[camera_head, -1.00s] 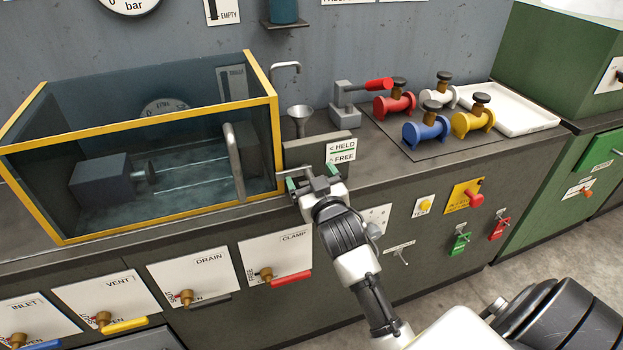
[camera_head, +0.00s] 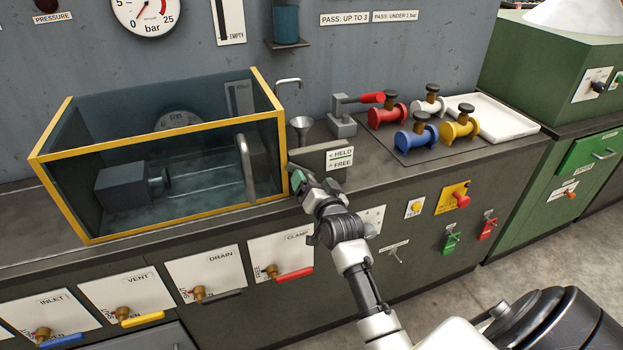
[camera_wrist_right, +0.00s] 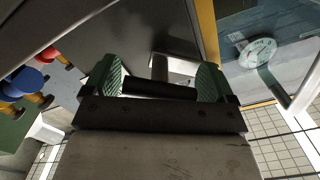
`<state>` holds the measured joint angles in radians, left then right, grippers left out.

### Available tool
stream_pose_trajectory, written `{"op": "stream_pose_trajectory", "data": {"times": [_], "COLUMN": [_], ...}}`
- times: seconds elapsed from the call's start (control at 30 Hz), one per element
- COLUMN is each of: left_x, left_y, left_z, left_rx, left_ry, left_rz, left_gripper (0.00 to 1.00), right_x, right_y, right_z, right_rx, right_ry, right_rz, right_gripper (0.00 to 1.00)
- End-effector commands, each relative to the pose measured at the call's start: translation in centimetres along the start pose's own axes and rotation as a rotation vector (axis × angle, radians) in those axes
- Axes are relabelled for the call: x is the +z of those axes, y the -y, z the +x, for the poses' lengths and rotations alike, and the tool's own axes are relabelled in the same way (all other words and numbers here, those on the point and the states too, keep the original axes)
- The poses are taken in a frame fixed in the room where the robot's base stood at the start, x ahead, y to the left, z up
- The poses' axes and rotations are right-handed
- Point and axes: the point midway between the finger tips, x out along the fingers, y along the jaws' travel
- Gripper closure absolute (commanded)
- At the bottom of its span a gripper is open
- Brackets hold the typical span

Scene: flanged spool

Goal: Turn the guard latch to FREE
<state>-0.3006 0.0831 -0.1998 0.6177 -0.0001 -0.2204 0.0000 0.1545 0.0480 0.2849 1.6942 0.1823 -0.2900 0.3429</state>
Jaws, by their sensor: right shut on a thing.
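My right gripper (camera_head: 300,180) is at the front right corner of the yellow-framed guard box (camera_head: 160,148), just left of the plate with the HELD and FREE label (camera_head: 340,158). The right gripper is shut on the guard latch, which is mostly hidden behind it in the head view. In the right wrist view, the green finger pads of the right gripper (camera_wrist_right: 158,80) stand apart with a dark bar (camera_wrist_right: 158,90) between them. I cannot tell from the frames which word the latch points to. My left gripper is not in view.
Several coloured spools (camera_head: 418,142) and a white tray (camera_head: 500,118) stand on the bench to the right. The valve handles CLAMP (camera_head: 295,275) and DRAIN (camera_head: 220,296) are on the front panel below.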

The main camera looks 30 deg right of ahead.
Motion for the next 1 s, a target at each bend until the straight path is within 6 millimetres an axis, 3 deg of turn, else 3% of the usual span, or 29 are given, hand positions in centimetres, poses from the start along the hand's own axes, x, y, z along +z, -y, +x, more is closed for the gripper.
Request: {"op": "stream_pose_trajectory", "data": {"times": [0.4, 1.0], "left_x": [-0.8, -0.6], "left_y": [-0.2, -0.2], "left_z": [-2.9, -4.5], "left_rx": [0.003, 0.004], "left_ry": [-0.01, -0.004], "left_rz": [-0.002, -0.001], "left_gripper": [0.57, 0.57], "right_x": [-0.2, 0.0], "right_y": [0.2, 0.1], "right_z": [0.0, 0.0], "right_rx": [0.0, -0.001], "right_ry": [0.002, 0.001], "right_rz": [0.399, 0.837], "right_gripper": [0.56, 0.56]}}
